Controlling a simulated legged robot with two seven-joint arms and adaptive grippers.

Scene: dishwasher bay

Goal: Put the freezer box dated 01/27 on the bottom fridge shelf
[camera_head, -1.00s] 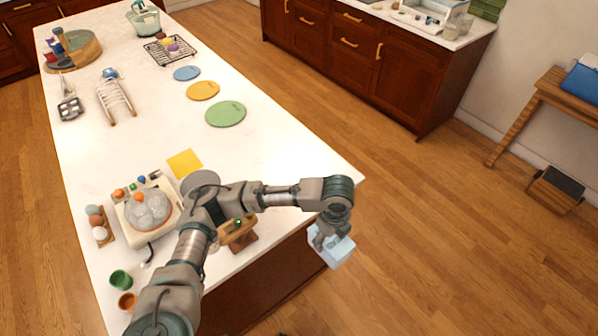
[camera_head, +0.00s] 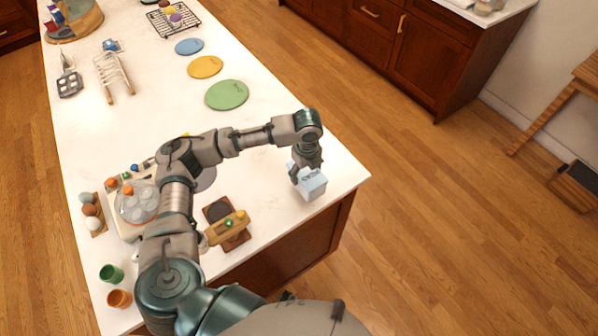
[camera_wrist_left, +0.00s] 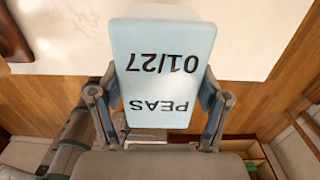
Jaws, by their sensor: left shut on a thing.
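The freezer box (camera_head: 313,187) is pale blue, in the head view at the counter's right end. In the left wrist view the box (camera_wrist_left: 165,45) shows its label, "PEAS" and "01/27", upside down. My left gripper (camera_head: 304,172) is shut on the box, with a finger on each side in the left wrist view (camera_wrist_left: 158,108). In the head view the box overlaps the counter edge; I cannot tell whether it touches the top. My right gripper is in neither view. No fridge shelf shows.
The white counter (camera_head: 150,95) holds green (camera_head: 227,95), yellow (camera_head: 205,67) and blue (camera_head: 189,46) discs, a wire rack (camera_head: 172,19) and a wooden stand (camera_head: 228,226) near my arm. Open wooden floor (camera_head: 430,220) lies to the right. Dark cabinets (camera_head: 430,60) stand beyond.

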